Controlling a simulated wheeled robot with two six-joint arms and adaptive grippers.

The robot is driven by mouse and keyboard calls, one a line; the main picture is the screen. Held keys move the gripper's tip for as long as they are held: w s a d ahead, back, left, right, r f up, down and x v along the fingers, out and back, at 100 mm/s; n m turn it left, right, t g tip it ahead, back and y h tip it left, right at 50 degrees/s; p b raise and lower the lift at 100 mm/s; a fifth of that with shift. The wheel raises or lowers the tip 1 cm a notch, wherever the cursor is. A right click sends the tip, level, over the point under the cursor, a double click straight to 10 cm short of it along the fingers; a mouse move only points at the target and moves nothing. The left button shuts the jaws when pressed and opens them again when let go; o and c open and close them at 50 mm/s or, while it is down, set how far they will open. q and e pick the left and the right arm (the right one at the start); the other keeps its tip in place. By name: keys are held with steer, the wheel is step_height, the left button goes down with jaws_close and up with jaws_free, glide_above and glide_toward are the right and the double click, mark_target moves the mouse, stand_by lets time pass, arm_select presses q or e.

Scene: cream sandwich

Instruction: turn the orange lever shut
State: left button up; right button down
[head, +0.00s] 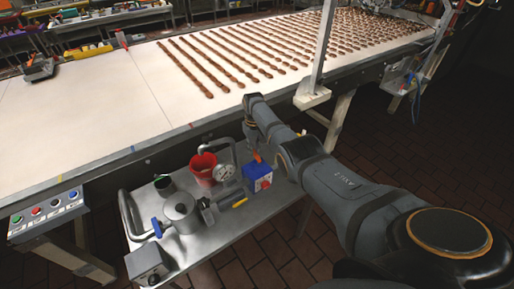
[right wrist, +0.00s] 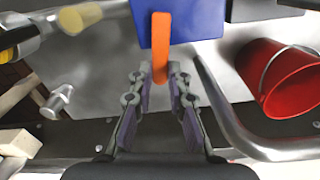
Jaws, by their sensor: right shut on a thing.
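The orange lever (right wrist: 160,40) hangs on the front of a blue box (right wrist: 190,20) in the right wrist view. In the head view the blue box (head: 258,180) stands on the metal cart, with the small orange lever (head: 257,156) at its top. My right gripper (right wrist: 159,76) is shut on the lever's lower end, one finger on each side. In the head view my right gripper (head: 254,147) reaches down to the box and is partly hidden by its own arm. My left gripper is not in view.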

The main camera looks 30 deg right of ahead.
steer(key=shift+a+r+n, duration=0.1)
steer(key=shift+a+n, duration=0.35)
steer(key=shift+n, duration=0.55)
steer(key=c, duration=1.3)
jaws_free()
step_height(320, 180, up, 12)
steer(key=shift+f, duration=0.1)
